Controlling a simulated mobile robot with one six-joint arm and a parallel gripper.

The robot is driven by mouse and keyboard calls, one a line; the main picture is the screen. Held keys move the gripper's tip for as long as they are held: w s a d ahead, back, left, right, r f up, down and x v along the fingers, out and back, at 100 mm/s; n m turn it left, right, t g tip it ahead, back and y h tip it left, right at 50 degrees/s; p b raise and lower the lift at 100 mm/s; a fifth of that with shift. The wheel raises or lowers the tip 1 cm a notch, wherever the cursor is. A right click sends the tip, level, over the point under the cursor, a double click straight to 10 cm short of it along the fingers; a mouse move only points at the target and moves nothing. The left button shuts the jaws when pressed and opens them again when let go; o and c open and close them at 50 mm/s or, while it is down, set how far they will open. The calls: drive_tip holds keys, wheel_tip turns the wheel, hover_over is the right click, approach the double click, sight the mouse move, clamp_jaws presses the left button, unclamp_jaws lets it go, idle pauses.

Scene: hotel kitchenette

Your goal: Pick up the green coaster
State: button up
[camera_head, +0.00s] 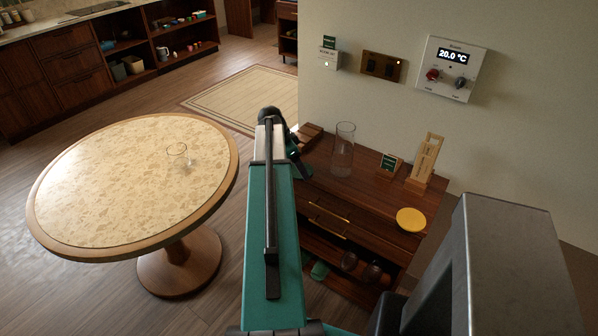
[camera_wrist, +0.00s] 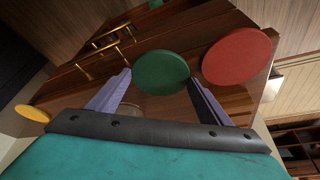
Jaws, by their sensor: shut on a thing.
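The green coaster (camera_wrist: 162,70) is a round disc between the tips of my gripper (camera_wrist: 159,77) in the wrist view. The two pale-lilac fingers are closed on its edges. I cannot tell whether it still touches the wood behind it. A red disc (camera_wrist: 237,56) lies right beside it on the right. A yellow disc (camera_wrist: 32,114) is at the far left. In the head view my arm hides the green and red discs and the gripper's tips, while the yellow disc (camera_head: 411,219) shows on the cabinet top.
The dark wooden cabinet (camera_head: 372,205) carries a clear glass cylinder (camera_head: 342,150), a small green sign (camera_head: 389,165) and a wooden stand (camera_head: 426,158). Wall panels (camera_head: 450,69) hang above. A round table (camera_head: 110,180) with a clear glass (camera_head: 178,155) stands left. Floor between is bare.

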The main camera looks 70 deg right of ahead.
drive_tip(key=shift+r, duration=0.15)
drive_tip(key=shift+r+b, duration=0.8)
drive_tip(key=shift+r, duration=0.8)
drive_tip(key=s+a+b, duration=0.5)
drive_tip(key=a, duration=0.7)
drive_tip(key=shift+a+r, duration=0.3)
drive_tip(key=shift+r, duration=0.15)
drive_tip(key=b, duration=0.3)
drive_tip(key=shift+s+a, duration=0.2)
drive_tip(key=shift+a, duration=0.1)
drive_tip(key=b, duration=0.2)
drive_tip(key=a+b, duration=0.1)
drive_tip(key=b, duration=0.1)
drive_tip(key=shift+s+a+r, duration=0.15)
drive_tip(key=shift+s, duration=0.1)
drive_tip(key=shift+a+r+b, duration=0.15)
drive_tip(key=shift+b, duration=0.2)
